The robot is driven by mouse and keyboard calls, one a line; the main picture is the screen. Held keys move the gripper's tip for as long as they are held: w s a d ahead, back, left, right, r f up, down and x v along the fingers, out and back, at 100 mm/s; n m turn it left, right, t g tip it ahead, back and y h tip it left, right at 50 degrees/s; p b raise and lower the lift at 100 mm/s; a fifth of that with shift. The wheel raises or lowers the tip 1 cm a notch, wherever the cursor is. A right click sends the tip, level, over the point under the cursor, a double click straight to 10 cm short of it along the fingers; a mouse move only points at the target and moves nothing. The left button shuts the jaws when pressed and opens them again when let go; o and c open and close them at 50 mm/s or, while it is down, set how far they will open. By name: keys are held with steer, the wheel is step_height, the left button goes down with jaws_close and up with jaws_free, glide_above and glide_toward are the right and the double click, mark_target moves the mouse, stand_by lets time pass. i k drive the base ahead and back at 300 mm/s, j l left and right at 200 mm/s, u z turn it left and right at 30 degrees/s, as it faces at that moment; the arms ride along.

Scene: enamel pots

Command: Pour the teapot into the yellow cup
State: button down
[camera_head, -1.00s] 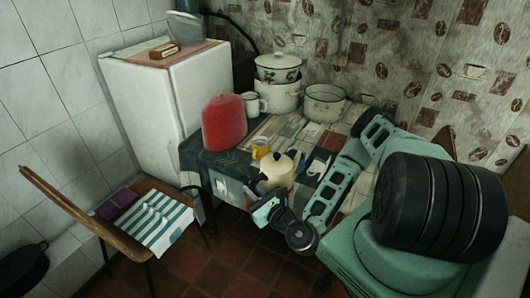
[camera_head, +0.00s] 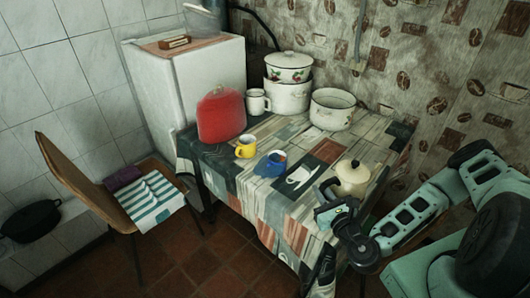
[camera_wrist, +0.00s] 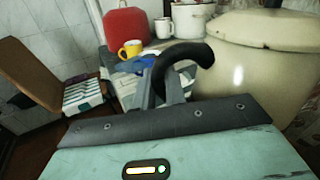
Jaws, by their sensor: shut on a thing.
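The cream teapot (camera_head: 352,177) with a dark knob on its lid is at the right front part of the table in the head view. It fills the right of the wrist view (camera_wrist: 265,70). My gripper (camera_head: 332,196) is shut on its black handle (camera_wrist: 183,62); the jaws are partly hidden behind the wrist in the head view. The teapot looks upright; I cannot tell whether it touches the table. The yellow cup (camera_head: 245,147) stands upright on the table to the left, apart from the teapot, and also shows in the wrist view (camera_wrist: 130,49).
A red cosy-like object (camera_head: 221,116), a white mug (camera_head: 257,102) and white pots (camera_head: 332,108) stand behind. A chair (camera_head: 120,205) is at the left. The table's front middle is clear.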

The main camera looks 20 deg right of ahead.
mark_target(247, 147)
steer(key=i+j+u, duration=0.2)
steer(key=u, duration=0.2)
steer(key=i+u, duration=0.45)
